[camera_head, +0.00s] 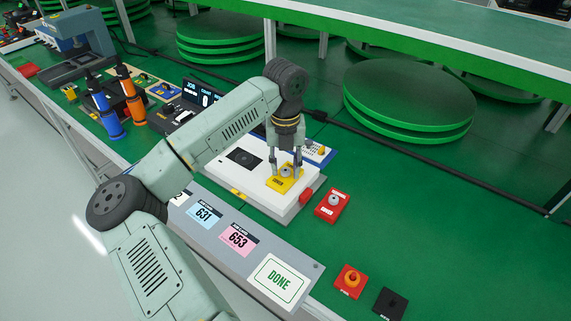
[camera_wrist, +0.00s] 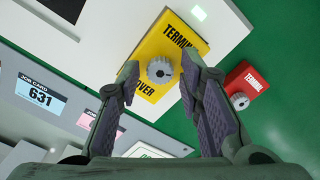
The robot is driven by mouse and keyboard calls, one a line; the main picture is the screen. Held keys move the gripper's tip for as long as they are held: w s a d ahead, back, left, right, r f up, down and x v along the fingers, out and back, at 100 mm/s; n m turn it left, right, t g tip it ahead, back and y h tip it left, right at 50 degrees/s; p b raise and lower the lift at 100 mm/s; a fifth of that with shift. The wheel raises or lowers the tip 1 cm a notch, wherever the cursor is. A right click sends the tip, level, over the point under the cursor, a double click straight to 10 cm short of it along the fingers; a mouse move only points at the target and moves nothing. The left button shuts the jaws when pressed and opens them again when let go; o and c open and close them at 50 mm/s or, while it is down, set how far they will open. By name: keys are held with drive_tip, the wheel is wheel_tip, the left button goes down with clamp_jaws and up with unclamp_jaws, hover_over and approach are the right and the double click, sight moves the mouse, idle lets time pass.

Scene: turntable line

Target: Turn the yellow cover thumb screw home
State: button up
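The yellow cover (camera_head: 281,186) lies on the white unit in the middle of the bench; it also shows in the wrist view (camera_wrist: 164,39), lettered "TERMINAL COVER". A grey knurled thumb screw (camera_wrist: 160,70) stands on it. My gripper (camera_head: 285,173) points down over the yellow cover. In the wrist view my gripper (camera_wrist: 160,66) is open, one finger on each side of the thumb screw. Gaps show between the screw and both fingers. How deep the screw is seated cannot be told.
A red block with a similar grey screw (camera_head: 333,205) sits just right of the white unit (camera_head: 262,202). An orange-knobbed red block (camera_head: 350,281) and a black block (camera_head: 389,303) lie farther front. Job cards and a DONE plate (camera_head: 279,282) line the front edge.

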clamp_jaws()
